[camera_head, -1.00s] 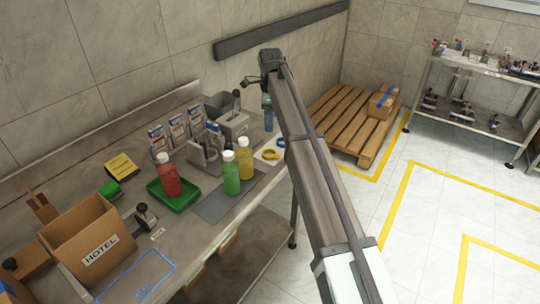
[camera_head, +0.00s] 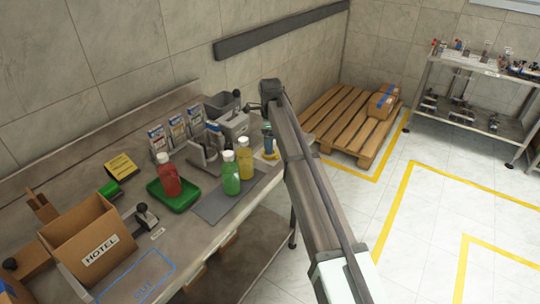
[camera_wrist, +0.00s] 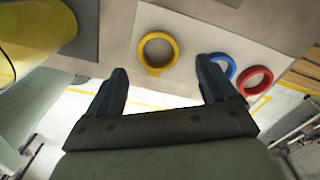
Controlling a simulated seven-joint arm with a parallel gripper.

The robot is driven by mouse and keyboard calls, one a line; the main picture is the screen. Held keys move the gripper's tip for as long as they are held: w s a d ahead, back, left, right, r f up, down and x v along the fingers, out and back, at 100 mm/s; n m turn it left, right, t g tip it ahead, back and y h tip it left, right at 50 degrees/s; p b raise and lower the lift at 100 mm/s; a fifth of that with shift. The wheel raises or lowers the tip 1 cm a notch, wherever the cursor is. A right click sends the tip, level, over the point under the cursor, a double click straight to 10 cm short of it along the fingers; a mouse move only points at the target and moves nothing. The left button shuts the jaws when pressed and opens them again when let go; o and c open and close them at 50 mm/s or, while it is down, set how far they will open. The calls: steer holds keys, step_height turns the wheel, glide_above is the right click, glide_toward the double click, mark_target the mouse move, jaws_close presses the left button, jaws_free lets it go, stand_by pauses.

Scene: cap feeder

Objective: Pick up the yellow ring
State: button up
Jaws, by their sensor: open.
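The yellow ring (camera_wrist: 145,42) lies flat on a white sheet near the table edge in the wrist view, with a small tab on its lower side. My gripper (camera_wrist: 160,82) is open and empty. Its two dark blue fingers point toward the sheet, one on each side of the ring's line, with the ring just beyond the tips. In the head view the yellow ring (camera_head: 271,155) shows only in part below my gripper (camera_head: 268,142), which hangs over the right end of the table.
A blue ring (camera_wrist: 229,68), partly behind a finger, and a red ring (camera_wrist: 256,80) lie right of the yellow one. A yellow bottle (camera_head: 245,158) and a green bottle (camera_head: 231,173) stand left of my gripper. A grey holder (camera_head: 233,122) stands behind.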

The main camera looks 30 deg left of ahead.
mark_target(270, 156)
step_height(270, 156, down, 4)
steer(key=shift+f, duration=0.15)
steer(key=shift+c, duration=0.2)
steer(key=c, duration=1.1)
